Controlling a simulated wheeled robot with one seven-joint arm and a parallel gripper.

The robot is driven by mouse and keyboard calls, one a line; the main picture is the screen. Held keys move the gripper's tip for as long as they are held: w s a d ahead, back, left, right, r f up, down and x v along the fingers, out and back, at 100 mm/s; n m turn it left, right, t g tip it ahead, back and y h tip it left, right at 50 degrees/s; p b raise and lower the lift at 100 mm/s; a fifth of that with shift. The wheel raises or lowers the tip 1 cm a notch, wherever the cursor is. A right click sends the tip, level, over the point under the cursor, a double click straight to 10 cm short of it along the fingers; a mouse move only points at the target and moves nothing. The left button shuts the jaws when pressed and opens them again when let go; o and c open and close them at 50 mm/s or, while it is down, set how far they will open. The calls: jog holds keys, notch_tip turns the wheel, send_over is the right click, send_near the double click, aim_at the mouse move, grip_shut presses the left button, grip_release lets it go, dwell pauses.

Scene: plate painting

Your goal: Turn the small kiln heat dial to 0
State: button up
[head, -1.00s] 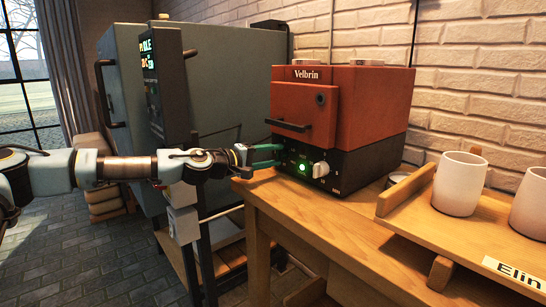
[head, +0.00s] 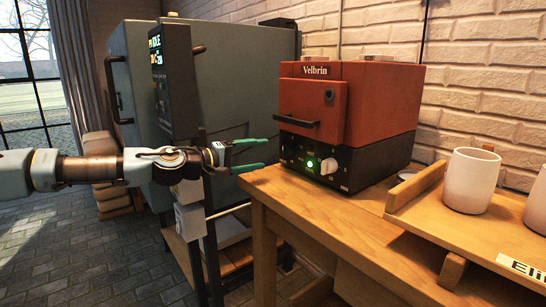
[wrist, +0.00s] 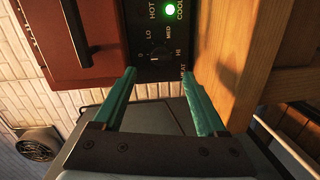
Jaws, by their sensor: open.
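The small kiln (head: 345,110) is a red box on a black base, standing on the wooden table. Its black heat dial (wrist: 160,51) sits on the base panel, with marks 0, LO, MED and HI around it and HEAT beside it. A small pale mark shows on the dial, but I cannot read its setting surely. My gripper (head: 252,154) has green fingers, open and empty, left of the panel and apart from it. In the wrist view my gripper (wrist: 163,93) has its fingers on either side of the dial's line, short of the panel.
The kiln's door handle (head: 297,122) juts out above. A large grey kiln (head: 235,85) stands behind my arm. White cups (head: 471,180) stand on a wooden board at right.

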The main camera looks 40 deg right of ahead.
jog(key=shift+w+a+r+p, duration=0.1)
jog(key=shift+a+r+p, duration=0.3)
jog(key=shift+p, duration=0.5)
jog(key=shift+a+f+p, duration=0.3)
jog(key=shift+a+p, duration=0.4)
jog(key=shift+a, duration=0.15)
